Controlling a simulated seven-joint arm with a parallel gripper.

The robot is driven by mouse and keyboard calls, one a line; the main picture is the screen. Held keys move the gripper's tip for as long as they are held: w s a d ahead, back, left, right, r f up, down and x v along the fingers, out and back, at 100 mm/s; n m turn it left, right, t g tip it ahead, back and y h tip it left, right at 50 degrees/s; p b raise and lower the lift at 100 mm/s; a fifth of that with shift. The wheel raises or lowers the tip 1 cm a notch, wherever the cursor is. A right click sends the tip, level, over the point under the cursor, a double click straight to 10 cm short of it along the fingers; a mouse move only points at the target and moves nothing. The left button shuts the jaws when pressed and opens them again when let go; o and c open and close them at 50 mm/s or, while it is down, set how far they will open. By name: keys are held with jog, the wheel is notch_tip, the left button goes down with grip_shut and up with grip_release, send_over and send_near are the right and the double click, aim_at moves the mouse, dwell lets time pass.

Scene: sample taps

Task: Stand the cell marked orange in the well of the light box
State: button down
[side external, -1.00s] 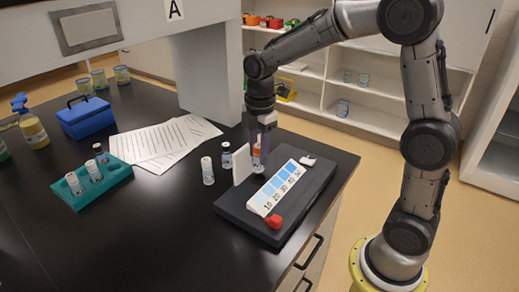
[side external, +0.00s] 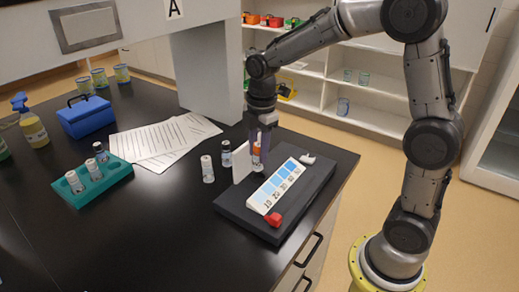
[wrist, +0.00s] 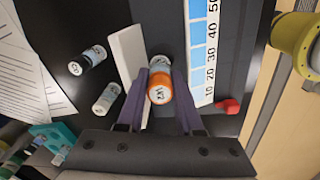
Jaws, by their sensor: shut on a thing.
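The orange-marked cell (wrist: 160,88) is a small vial with an orange band and a pale, marked top. My gripper (wrist: 168,92) is shut on it, with one purple finger on each side. In the side view the cell (side external: 257,156) is upright at the light box (side external: 232,210), beside its white upright panel (side external: 241,163). The light box is a dark slab with a blue-shaded number strip (side external: 277,187) and a red knob (side external: 273,219). The well is hidden under the cell, and I cannot tell whether the cell's base is in it.
Two loose vials (side external: 207,168) (side external: 226,153) stand left of the panel. A teal rack (side external: 100,186) with vials is farther left. The front left bench is clear.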

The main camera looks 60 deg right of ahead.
aim_at(261, 170)
jog(key=shift+g, duration=0.4)
jog(key=f, duration=0.2)
jog(key=s+f, duration=0.1)
jog(key=f, duration=0.1)
jog(key=shift+s+f, duration=0.2)
jog(key=shift+f, duration=0.7)
jog(key=shift+w+f, duration=0.3)
jog(key=shift+s+f, duration=0.25)
jog(key=shift+f, duration=0.1)
jog(key=shift+w+r, duration=0.15)
jog(key=shift+w, duration=0.1)
